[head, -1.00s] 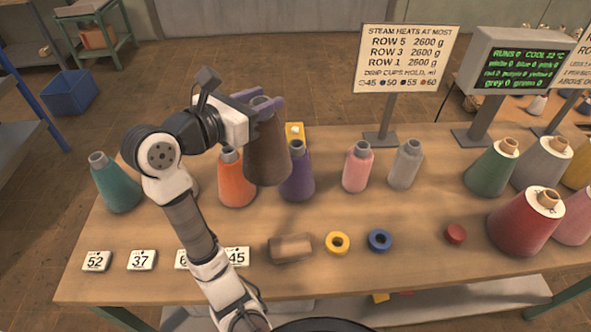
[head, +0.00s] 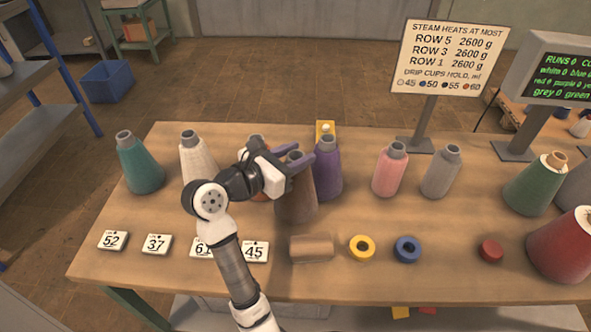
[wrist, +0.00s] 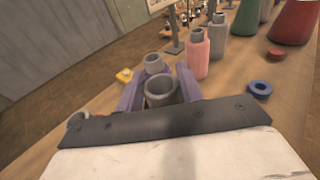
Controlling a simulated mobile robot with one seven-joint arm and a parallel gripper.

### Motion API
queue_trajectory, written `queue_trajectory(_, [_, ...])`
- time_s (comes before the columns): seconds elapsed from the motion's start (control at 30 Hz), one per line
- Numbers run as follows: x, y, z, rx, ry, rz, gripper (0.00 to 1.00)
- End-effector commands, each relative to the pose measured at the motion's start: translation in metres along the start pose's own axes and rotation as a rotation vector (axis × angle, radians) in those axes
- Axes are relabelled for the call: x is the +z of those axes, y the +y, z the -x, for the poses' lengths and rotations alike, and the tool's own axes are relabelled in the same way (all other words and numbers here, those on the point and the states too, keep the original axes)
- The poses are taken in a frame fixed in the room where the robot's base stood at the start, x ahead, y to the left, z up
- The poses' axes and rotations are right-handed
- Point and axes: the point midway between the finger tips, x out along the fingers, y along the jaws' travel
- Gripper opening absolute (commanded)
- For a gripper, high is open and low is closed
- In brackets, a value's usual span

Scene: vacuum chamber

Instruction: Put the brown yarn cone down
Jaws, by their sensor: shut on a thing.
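The brown yarn cone (head: 296,200) is upright in my gripper (head: 296,160), in front of the purple cone (head: 327,170) in the head view. My gripper's purple fingers are shut around its upper part, near the grey tip. Its base appears at or very near the tabletop; I cannot tell if it touches. In the wrist view the brown cone's open grey top (wrist: 160,92) shows between the fingers, with the purple cone's top (wrist: 153,62) just beyond.
An orange cone (head: 258,192) is mostly hidden behind my arm, beside a cream cone (head: 196,160) and a teal cone (head: 140,165). Pink (head: 390,170) and grey (head: 440,172) cones stand right. In front lie a brown cylinder (head: 311,248), rings and number tags. Bare table (head: 350,212) lies right of the brown cone.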

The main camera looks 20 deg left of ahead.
Motion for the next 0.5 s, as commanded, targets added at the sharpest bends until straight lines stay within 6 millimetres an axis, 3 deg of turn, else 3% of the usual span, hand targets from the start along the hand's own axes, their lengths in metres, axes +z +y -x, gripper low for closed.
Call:
queue_trajectory(0.03, [-0.013,0.0,-0.002,0.0,-0.001,0.001,0.01])
queue_trajectory(0.17, [-0.03,0.0,-0.004,0.0,-0.001,0.0,0.01])
queue_trajectory(0.5, [-0.032,0.0,-0.004,0.0,-0.001,-0.001,0.01])
